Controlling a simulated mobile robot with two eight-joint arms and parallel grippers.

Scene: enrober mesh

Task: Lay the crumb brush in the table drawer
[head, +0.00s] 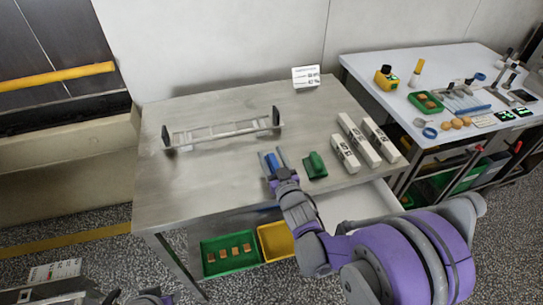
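My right gripper (273,160) is over the front part of the steel table (210,190), its fingers apart on either side of a small blue object (271,163). I cannot tell whether they press on it, or whether it is the crumb brush's handle. A dark green block-like item (315,165) lies on the table just right of the gripper; I cannot tell whether it is the brush. The table drawer (362,204) is pulled out at the front right, its pale inside partly hidden by my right arm.
Several white labelled blocks (357,140) lie right of the green item. A rack-like frame (222,132) stands at the back left, and a sign (306,77) at the back. A green tray (231,255) and yellow tray (275,242) sit below. The table's left front is clear.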

